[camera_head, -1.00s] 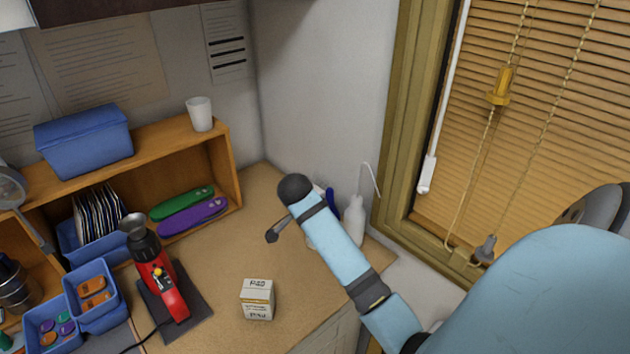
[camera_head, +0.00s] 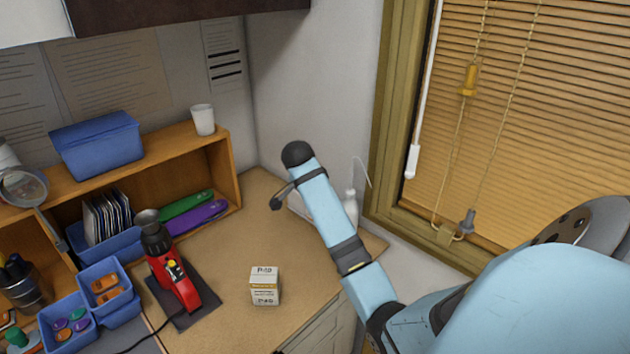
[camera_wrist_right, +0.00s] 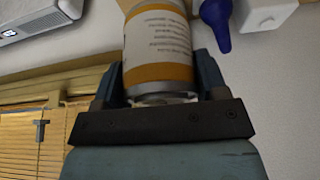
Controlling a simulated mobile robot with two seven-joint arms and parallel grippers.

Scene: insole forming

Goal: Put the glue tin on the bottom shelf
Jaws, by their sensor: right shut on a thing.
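A tin with a white printed label and orange bands (camera_wrist_right: 158,45), which looks like the glue tin, fills the top middle of the right wrist view. My right gripper (camera_wrist_right: 158,68) is shut on it, with one dark finger on each side. The tin's top end is cut off by the frame edge. In the head view my right arm reaches in from the right over the bench corner; its gripper and the tin are hidden there. A wooden shelf unit (camera_head: 233,176) stands against the back wall, its lower opening holding green and purple insoles (camera_head: 195,218). My left gripper is not seen.
A small white labelled box (camera_head: 265,286) stands on the bench (camera_head: 235,262). A red heat tool (camera_head: 173,275) on a dark pad and blue bins (camera_head: 105,290) stand to its left. A white bottle (camera_head: 350,207) stands beside my arm, near the window blind (camera_head: 560,110).

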